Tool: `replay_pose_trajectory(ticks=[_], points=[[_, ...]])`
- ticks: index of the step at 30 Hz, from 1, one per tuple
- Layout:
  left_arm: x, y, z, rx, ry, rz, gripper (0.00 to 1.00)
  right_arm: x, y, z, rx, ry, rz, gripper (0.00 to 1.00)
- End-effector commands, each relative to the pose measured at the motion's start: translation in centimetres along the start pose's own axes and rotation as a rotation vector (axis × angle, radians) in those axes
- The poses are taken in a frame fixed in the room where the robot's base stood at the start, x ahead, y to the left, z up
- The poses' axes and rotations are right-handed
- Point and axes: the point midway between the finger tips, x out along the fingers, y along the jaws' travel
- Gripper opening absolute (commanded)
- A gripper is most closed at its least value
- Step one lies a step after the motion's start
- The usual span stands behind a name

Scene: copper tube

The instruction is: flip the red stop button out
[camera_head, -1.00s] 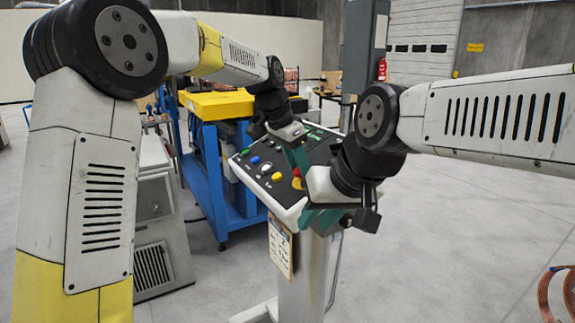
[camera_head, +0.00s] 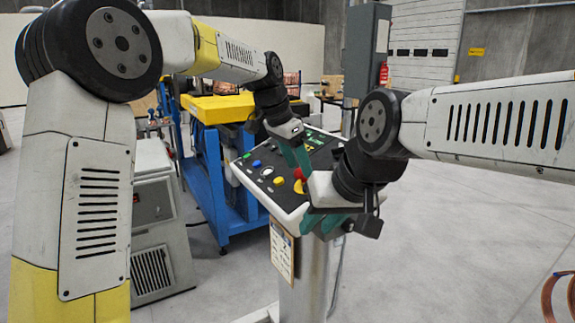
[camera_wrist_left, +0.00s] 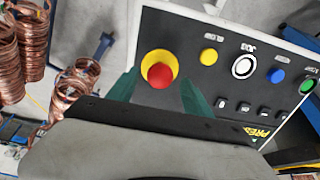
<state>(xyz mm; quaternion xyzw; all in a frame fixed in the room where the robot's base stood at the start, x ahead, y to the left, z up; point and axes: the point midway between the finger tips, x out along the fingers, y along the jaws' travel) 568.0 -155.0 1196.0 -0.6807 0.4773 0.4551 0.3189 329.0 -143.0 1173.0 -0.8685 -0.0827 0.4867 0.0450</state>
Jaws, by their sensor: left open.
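The red stop button (camera_head: 300,174) has a round red head on a yellow base and sits on the black control panel (camera_head: 262,184). In the left wrist view the button (camera_wrist_left: 160,75) lies between the two teal fingers of my left gripper (camera_wrist_left: 160,92). The fingers are open, one on each side, with visible gaps to the button. In the head view my left gripper (camera_head: 297,155) comes down beside the button from behind. My right gripper (camera_head: 327,222) is at the panel's near right edge, its jaw opening not clear. Whether it touches the panel cannot be told.
The panel carries yellow, white, blue and green buttons beside the stop button. It stands on a pale post (camera_head: 305,275) with a hanging tag (camera_head: 281,250). A blue workbench with a yellow top (camera_head: 222,107) stands behind. Copper coils (camera_wrist_left: 75,92) show in the wrist view. Floor at right is mostly clear.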

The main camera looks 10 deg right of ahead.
Motion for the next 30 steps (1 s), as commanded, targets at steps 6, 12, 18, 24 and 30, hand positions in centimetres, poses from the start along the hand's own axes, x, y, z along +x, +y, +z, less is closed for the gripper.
replay_pose_trajectory(ticks=[6, 12, 18, 24, 30], points=[[-3.7, -0.1, -0.1, -0.001, 0.005, -0.005, 0.59, 0.0, 0.0, 0.0, 0.000, 0.000, 0.000, 0.29], [-6.5, -0.1, 0.0, 0.000, 0.002, -0.003, 0.59, 0.0, 0.0, 0.0, 0.000, 0.000, 0.000, 0.29], [-7.4, 0.0, 0.0, 0.000, 0.001, -0.002, 0.59, 0.0, 0.0, 0.0, 0.000, 0.000, 0.000, 0.29], [-7.4, 0.0, 0.0, 0.000, 0.001, -0.001, 0.59, 0.0, 0.0, 0.0, 0.000, 0.000, 0.000, 0.29], [-9.1, 0.0, 2.6, -0.075, 0.006, -0.039, 0.59, 0.0, 0.0, 0.0, 0.000, 0.000, 0.000, 0.29]])
